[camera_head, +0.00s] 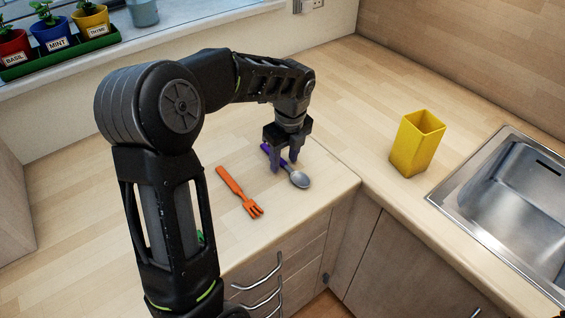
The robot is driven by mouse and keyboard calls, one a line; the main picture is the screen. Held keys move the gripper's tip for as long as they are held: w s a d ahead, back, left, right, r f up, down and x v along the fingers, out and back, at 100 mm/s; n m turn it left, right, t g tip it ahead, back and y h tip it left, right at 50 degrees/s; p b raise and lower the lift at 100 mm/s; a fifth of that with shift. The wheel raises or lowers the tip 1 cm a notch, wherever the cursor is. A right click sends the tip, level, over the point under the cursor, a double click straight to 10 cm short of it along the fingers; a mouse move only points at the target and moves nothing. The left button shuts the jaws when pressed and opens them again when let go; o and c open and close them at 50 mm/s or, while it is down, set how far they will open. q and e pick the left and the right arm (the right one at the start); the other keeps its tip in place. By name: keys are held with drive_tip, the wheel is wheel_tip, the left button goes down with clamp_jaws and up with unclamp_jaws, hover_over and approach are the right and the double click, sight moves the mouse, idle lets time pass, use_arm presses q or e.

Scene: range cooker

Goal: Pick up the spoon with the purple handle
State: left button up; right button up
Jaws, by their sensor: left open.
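The spoon (299,179) lies on the wooden worktop near its front edge, left of the inner corner. Its silver bowl points down and right in the picture. Its purple handle runs up and left, and part of it is hidden behind my left gripper. My left gripper (284,166) points down over the handle with its fingers apart on either side of it. I see nothing held. I cannot tell whether the fingertips touch the worktop. My right gripper does not show.
An orange fork (240,192) lies left of the spoon. A yellow square container (416,144) stands to the right, beside the metal sink (520,190). Labelled herb pots (55,36) stand on the windowsill. The worktop behind the spoon is clear.

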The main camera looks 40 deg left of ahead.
sight(284, 163)
use_arm(q)
drive_tip(key=shift+c, duration=0.3)
clamp_jaws()
idle(0.4)
wheel_tip(284, 163, up, 10)
drive_tip(key=shift+b, duration=0.35)
